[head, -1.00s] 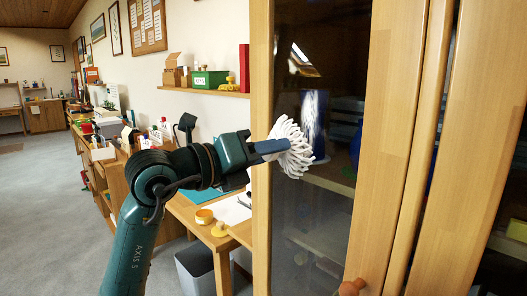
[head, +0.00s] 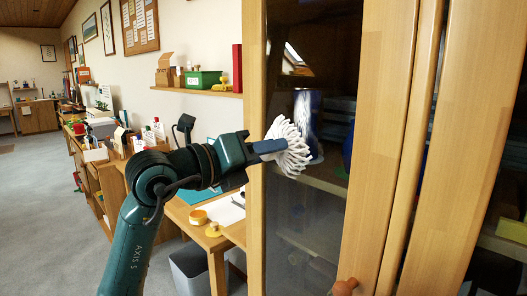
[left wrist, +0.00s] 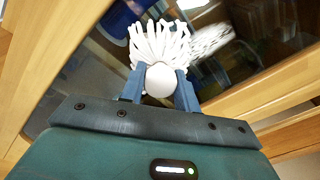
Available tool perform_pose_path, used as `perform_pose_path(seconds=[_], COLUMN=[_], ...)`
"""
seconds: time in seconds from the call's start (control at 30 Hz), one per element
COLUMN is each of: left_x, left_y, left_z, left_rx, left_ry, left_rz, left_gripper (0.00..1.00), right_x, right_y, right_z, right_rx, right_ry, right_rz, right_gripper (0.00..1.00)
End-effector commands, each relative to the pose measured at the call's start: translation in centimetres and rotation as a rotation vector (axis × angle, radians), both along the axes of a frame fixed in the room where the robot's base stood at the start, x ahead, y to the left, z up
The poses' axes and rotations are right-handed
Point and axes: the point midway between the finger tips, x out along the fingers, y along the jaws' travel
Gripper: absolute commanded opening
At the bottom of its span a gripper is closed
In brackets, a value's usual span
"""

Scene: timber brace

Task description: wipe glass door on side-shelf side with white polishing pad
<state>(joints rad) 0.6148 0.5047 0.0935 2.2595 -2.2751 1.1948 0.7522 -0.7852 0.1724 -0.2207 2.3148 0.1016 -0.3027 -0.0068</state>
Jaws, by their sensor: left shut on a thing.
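The white polishing pad (head: 288,148) is a mop-like head of white strands. My left gripper (head: 268,147) is shut on its round base, which shows between the blue fingers in the left wrist view (left wrist: 158,82). The strands are at the glass door (head: 305,215), over its left part near the wooden frame. In the left wrist view the strands lie close to the glass, with their reflection beside them. I cannot tell whether they press on it. Blue and dark items show behind the glass. My right gripper is not in view.
A wooden knob (head: 344,287) sticks out low on the door frame. Left of the cabinet are a wall shelf (head: 200,91) with a green box (head: 204,80), a desk (head: 190,215) and a grey bin (head: 190,272). The floor (head: 60,225) at far left is clear.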

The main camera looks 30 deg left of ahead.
Motion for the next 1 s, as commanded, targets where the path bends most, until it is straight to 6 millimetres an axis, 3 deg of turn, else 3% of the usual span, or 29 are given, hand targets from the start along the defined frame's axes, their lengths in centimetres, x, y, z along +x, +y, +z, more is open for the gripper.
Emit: perform_pose_path(seconds=[0.47,1.0], left_x=[0.5,-1.4], left_y=[-0.5,-3.8], left_z=[0.0,0.0], left_rx=[0.000,0.000], left_ry=[-0.001,-0.001], left_rz=[-0.001,0.001], left_gripper=[0.13,0.13], right_x=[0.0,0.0], right_y=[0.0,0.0], right_z=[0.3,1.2], right_rx=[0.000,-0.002], right_ry=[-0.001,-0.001], right_rz=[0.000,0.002], right_gripper=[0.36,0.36])
